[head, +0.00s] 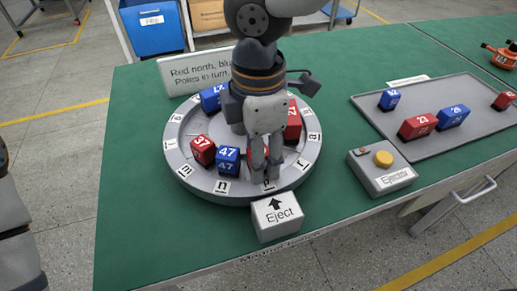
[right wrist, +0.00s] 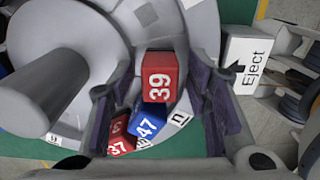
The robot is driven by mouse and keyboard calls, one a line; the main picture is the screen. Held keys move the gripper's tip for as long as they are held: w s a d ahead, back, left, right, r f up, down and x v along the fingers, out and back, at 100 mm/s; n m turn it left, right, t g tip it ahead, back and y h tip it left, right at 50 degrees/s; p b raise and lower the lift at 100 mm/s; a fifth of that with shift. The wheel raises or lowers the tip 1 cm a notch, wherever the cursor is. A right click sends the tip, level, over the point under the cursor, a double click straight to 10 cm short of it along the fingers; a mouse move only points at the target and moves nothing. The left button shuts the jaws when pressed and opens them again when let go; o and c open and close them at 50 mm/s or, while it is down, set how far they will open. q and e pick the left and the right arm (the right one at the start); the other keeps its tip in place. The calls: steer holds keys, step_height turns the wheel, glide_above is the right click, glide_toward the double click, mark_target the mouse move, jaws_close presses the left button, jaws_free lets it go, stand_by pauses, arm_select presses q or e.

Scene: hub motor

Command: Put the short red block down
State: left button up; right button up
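A red block marked 39 (right wrist: 160,80) is between the fingers of my right gripper (head: 266,170) in the right wrist view. Gaps show on both sides of it, so the fingers are open around it. In the head view the gripper points down over the front of the round grey hub (head: 207,183) and mostly hides this block. A blue block 47 (head: 228,158) stands on the hub just left of the gripper, with a red block 37 (head: 203,149) further left. My left gripper is not in view.
More blocks, blue (head: 212,98) and red (head: 293,122), stand on the hub. A white Eject block (head: 277,217) is in front. The ejector box with a yellow button (head: 383,158) is right, before a grey tray (head: 470,92) of blocks. A sign (head: 180,77) stands behind.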

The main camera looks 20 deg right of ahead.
steer(key=shift+r, duration=0.15)
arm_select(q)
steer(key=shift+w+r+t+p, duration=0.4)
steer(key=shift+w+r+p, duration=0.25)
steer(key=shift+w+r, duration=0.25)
arm_select(e)
step_height(320, 180, up, 12)
